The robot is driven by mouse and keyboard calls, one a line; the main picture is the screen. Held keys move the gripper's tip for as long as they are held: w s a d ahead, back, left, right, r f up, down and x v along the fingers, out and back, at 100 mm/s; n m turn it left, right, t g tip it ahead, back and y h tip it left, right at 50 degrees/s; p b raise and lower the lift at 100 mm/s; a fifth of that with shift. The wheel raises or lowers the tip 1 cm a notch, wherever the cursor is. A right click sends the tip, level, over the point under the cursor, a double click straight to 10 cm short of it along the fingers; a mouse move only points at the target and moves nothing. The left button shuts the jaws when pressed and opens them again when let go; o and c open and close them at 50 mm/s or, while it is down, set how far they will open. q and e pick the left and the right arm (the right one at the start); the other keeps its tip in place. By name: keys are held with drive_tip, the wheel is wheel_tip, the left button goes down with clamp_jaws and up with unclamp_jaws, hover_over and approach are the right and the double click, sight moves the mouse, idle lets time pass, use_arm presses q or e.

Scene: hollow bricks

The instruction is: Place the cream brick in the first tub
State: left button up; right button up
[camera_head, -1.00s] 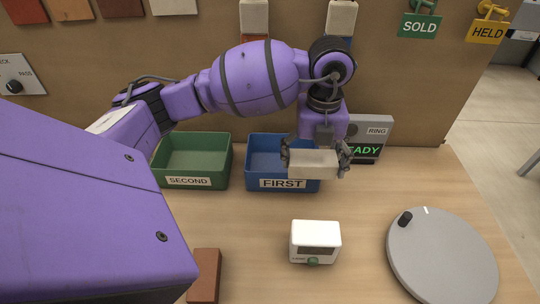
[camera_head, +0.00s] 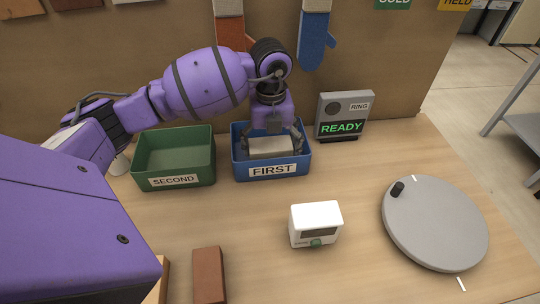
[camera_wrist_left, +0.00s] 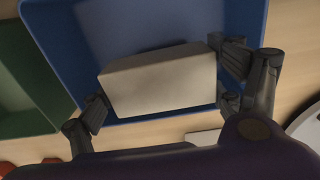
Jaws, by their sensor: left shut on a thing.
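The cream brick (camera_head: 270,147) is held between the fingers of my left gripper (camera_head: 271,142), at the opening of the blue tub labelled FIRST (camera_head: 271,171). In the left wrist view the cream brick (camera_wrist_left: 162,80) lies between the two fingers of the left gripper (camera_wrist_left: 165,85), with the blue tub (camera_wrist_left: 150,22) around and behind it. I cannot tell whether the brick touches the tub's floor. The green tub labelled SECOND (camera_head: 174,181) stands to the left and looks empty. My right gripper is not in view.
A grey box reading READY (camera_head: 342,114) stands right of the blue tub. A white device (camera_head: 315,224) sits in front, a grey turntable (camera_head: 435,225) at right. A reddish-brown brick (camera_head: 208,275) lies at the front. Bare table lies between them.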

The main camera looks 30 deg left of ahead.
sight(270, 156)
use_arm(q)
drive_tip(key=shift+f, duration=1.8)
drive_tip(key=shift+f, duration=0.1)
drive_tip(key=o, duration=1.7)
drive_tip(key=shift+f, duration=0.1)
drive_tip(key=shift+c, duration=0.2)
wheel_tip(270, 156, up, 12)
drive_tip(key=shift+r, duration=0.2)
drive_tip(key=shift+s+f, duration=0.1)
